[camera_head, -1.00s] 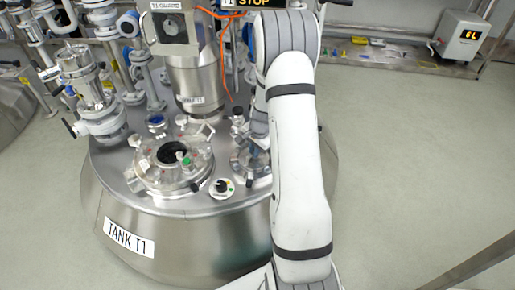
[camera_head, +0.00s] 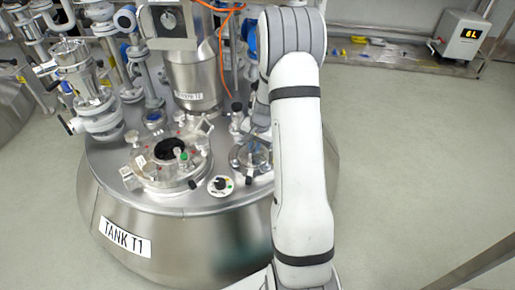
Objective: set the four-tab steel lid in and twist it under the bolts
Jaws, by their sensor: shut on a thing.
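The steel tank T1 (camera_head: 180,235) stands at centre left. On its top, a large round flange (camera_head: 178,178) with clamps around it has a dark round opening (camera_head: 168,149) in the middle. A smaller round fitting (camera_head: 250,157) with upright bolts or handles sits to its right, partly behind my arm. I cannot make out the four-tab steel lid for certain. My arm rises from the bottom right and bends over at the top. Its wrist end comes down behind the forearm near the smaller fitting. My gripper's fingers are hidden there.
A black-knobbed dial (camera_head: 220,185) sits at the tank's front edge. A steel column (camera_head: 193,80) rises at the back, with an orange cable (camera_head: 222,55) beside it. Pipes and valves (camera_head: 85,85) crowd the left. A display box (camera_head: 460,40) stands back right. The floor at right is clear.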

